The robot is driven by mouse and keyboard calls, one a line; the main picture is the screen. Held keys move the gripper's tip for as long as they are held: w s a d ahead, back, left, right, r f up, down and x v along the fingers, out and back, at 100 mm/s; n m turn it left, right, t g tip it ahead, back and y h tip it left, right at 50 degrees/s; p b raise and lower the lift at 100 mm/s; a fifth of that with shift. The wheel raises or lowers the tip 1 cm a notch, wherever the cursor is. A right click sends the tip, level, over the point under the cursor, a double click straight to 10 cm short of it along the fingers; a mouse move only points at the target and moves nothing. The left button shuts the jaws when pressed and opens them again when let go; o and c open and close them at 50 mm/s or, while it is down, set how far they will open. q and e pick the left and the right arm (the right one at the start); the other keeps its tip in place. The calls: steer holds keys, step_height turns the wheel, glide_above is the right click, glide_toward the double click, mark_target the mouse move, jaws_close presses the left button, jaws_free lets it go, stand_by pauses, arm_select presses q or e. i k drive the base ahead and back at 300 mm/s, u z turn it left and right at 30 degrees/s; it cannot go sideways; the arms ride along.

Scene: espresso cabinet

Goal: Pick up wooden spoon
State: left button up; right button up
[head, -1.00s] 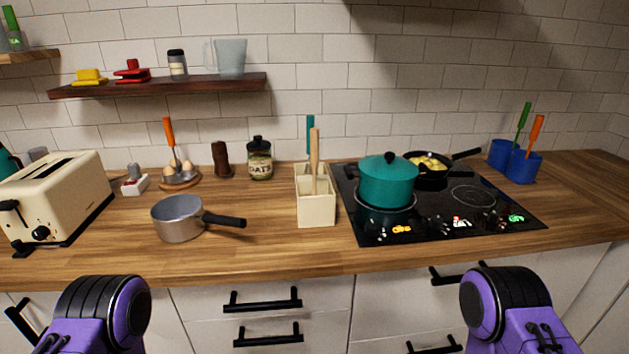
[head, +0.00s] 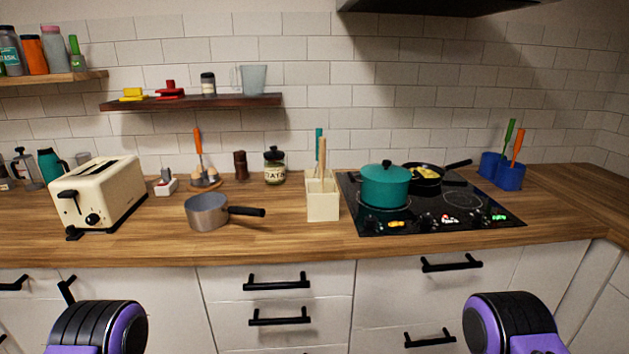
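The wooden spoon (head: 322,158) stands upright in the cream utensil holder (head: 322,208), near the middle of the counter. Only its pale handle shows; its lower part is hidden inside the holder. A teal-handled utensil (head: 318,138) stands in the holder behind it. Purple and black parts of my two arms show at the bottom left and bottom right, in front of the drawers. Neither of my grippers is in view.
A grey saucepan (head: 208,212) is left of the holder, its black handle pointing towards it. A teal pot (head: 385,186) stands on the black cooktop (head: 440,222) to the right. A cream toaster (head: 98,195) stands further left. The counter (head: 290,245) in front is clear.

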mark_target(322, 140)
steer(key=u, duration=0.65)
steer(key=i, duration=0.45)
